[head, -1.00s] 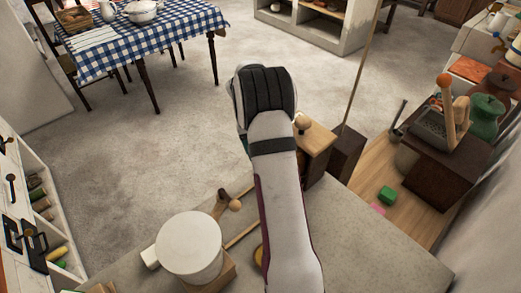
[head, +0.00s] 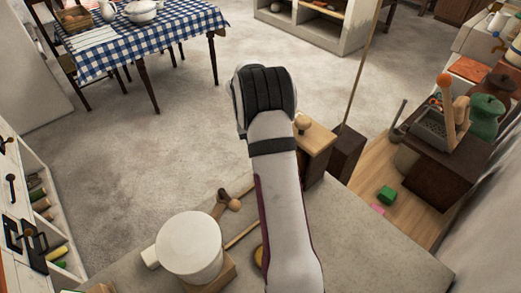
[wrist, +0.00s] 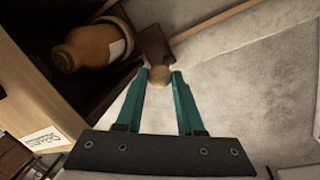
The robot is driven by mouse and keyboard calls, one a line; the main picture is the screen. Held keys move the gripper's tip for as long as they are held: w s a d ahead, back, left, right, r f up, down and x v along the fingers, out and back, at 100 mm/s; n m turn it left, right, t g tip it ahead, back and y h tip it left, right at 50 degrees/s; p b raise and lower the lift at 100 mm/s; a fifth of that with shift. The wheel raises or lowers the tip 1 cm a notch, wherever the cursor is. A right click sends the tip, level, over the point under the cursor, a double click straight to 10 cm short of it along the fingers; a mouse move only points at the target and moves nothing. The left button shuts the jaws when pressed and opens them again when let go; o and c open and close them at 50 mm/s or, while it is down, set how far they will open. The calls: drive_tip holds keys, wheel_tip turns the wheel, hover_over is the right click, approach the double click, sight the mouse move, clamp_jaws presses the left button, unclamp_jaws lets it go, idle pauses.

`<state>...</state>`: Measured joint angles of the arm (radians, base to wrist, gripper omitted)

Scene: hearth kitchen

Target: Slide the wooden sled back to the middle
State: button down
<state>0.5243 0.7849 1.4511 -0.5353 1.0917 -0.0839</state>
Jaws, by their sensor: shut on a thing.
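In the wrist view, my gripper (wrist: 160,82) has its two teal fingers closed on a pale round wooden knob (wrist: 160,77). The knob sits against a dark brown block (wrist: 155,45), which appears to be the wooden sled. A pale wooden strip (wrist: 215,27) runs from the block to the upper right.
In the wrist view, an orange-brown bottle (wrist: 90,47) lies in a dark space beside a wooden box (wrist: 35,90). In the head view, a white pot (head: 188,243) and a wooden piece with a ball (head: 228,202) stand left of my arm. A knobbed box (head: 315,142) stands right.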

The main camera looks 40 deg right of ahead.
drive_tip(key=shift+a, duration=0.1)
idle(0.7)
drive_tip(key=a, duration=1.2)
drive_tip(key=shift+a, duration=0.4)
drive_tip(key=c, duration=0.5)
unclamp_jaws()
drive_tip(key=shift+c, duration=0.2)
drive_tip(key=shift+r, duration=0.1)
wheel_tip(320, 180, up, 15)
drive_tip(key=w+a, duration=0.1)
drive_tip(key=a, duration=0.1)
drive_tip(key=shift+w+a+r, duration=0.2)
drive_tip(key=shift+w+a, duration=0.05)
drive_tip(key=shift+w, duration=0.1)
drive_tip(key=shift+s, duration=0.1)
